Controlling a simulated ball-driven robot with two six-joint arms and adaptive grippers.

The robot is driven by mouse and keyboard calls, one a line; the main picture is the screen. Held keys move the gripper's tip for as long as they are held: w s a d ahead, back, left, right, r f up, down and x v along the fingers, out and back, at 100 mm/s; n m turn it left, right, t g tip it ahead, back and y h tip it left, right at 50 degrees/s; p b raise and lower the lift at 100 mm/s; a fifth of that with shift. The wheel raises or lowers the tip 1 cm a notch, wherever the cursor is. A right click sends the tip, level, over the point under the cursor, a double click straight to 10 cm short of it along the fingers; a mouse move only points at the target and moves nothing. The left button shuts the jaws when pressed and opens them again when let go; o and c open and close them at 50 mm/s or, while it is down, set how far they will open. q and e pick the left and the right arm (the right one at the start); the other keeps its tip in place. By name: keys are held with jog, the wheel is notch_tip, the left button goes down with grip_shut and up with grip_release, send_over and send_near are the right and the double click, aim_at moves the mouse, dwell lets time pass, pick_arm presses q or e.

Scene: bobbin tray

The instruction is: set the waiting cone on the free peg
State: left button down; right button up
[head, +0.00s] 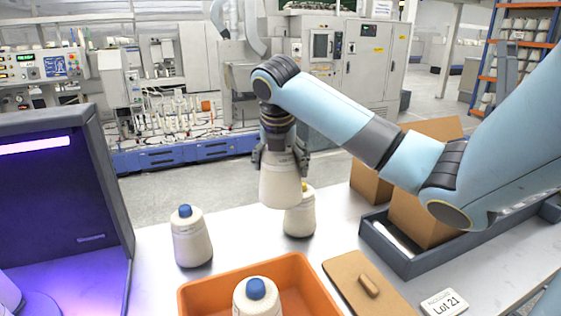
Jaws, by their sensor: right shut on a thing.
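My right gripper (281,160) is shut on a cream yarn cone (280,187) and holds it upright in the air above the table. The cone's top is hidden between the fingers. Below and partly behind it, a cream cone with a yellow tip (300,219) stands on the table. A blue-tipped cone (192,242) stands to the left. Another blue-tipped cone (257,302) stands in the orange tray (205,290), cut off by the bottom edge. No bare peg shows in the visible part of the tray. My left gripper is out of view.
A wooden board (350,275) with a short knob lies right of the tray, beside a "Lot 21" card (444,302). A dark tray (397,258) with cardboard boxes (420,222) stands further right. A dark, purple-lit booth (60,210) fills the left side.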

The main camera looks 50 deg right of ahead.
notch_tip(320, 180, up, 5)
jog(key=p, duration=0.3)
jog(key=shift+f+p, duration=0.2)
jog(key=shift+p, duration=0.2)
notch_tip(320, 180, up, 6)
jog(key=shift+r, duration=0.85)
